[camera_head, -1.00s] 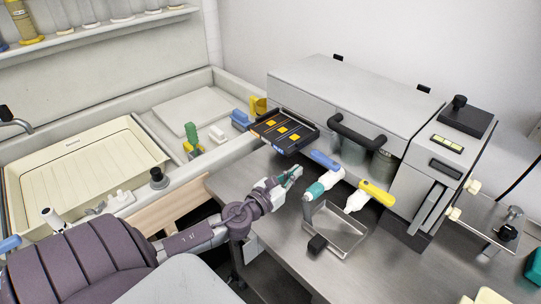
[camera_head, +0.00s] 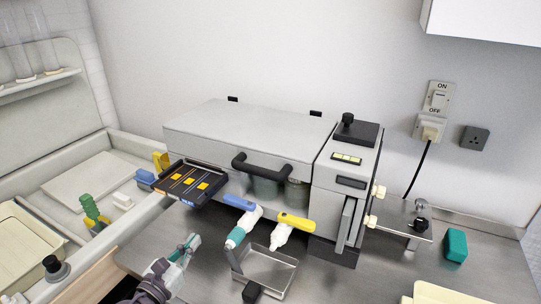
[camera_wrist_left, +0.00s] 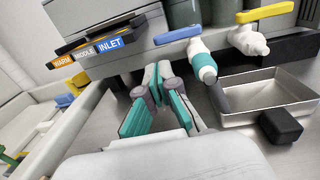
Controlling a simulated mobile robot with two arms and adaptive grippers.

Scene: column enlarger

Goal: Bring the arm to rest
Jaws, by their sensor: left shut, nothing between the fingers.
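My left gripper (camera_head: 190,243) is at the lower left of the head view, above the steel bench in front of the grey machine (camera_head: 255,139). Its teal-padded fingers are shut and hold nothing. In the left wrist view the closed fingers (camera_wrist_left: 157,70) point toward the machine's front, left of the blue-handled tap (camera_wrist_left: 200,60). The gripper looks apart from the taps and the tray. My right gripper is in neither view.
A blue-handled tap (camera_head: 240,230) and a yellow-handled tap (camera_head: 282,233) stick out above a steel tray (camera_head: 270,268) with a black handle. A black labelled panel (camera_head: 188,186) juts out at left. A sink counter (camera_head: 115,150) lies left.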

